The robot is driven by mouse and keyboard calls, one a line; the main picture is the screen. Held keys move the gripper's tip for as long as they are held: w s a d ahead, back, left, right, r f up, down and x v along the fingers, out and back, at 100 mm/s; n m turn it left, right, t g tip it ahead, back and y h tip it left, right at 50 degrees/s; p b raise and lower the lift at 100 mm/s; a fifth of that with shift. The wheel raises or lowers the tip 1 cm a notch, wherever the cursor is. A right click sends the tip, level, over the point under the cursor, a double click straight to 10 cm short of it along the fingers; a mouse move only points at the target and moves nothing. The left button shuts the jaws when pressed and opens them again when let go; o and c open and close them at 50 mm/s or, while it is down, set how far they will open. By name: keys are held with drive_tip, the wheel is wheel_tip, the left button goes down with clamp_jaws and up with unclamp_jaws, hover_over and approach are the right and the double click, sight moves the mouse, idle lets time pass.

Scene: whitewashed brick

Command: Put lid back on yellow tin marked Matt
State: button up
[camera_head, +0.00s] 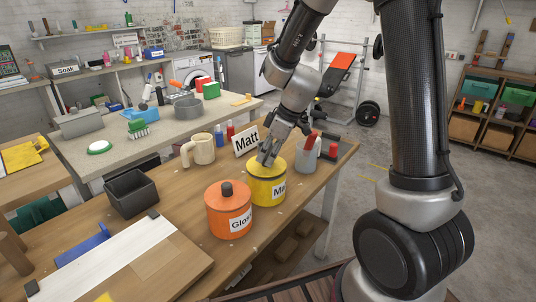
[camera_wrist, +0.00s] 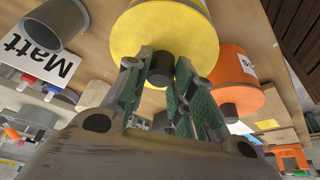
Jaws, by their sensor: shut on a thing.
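The yellow tin (camera_head: 262,191) stands upright on the wooden bench, its white label partly readable as "Ma". Its yellow lid (camera_wrist: 190,42) with a dark knob (camera_wrist: 161,71) lies over the tin's mouth. It also shows in the head view (camera_head: 254,170). I see no clear gap between lid and tin, but cannot tell if it is fully seated. My gripper (camera_head: 266,159) points down at the lid from above. Its fingers (camera_wrist: 164,76) are closed around the knob, which the arm hides in the head view.
An orange tin (camera_head: 226,214) marked "Glos" stands close in front-left of the yellow tin. A "Matt" sign (camera_head: 246,141) and cream mug (camera_head: 201,149) are behind left. A grey container (camera_head: 306,153) stands close on the right. A black bin (camera_head: 131,192) sits farther left.

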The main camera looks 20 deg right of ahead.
drive_tip(key=o, duration=1.1)
drive_tip(key=o, duration=0.5)
drive_tip(key=shift+r, duration=0.1)
drive_tip(key=shift+r, duration=3.4)
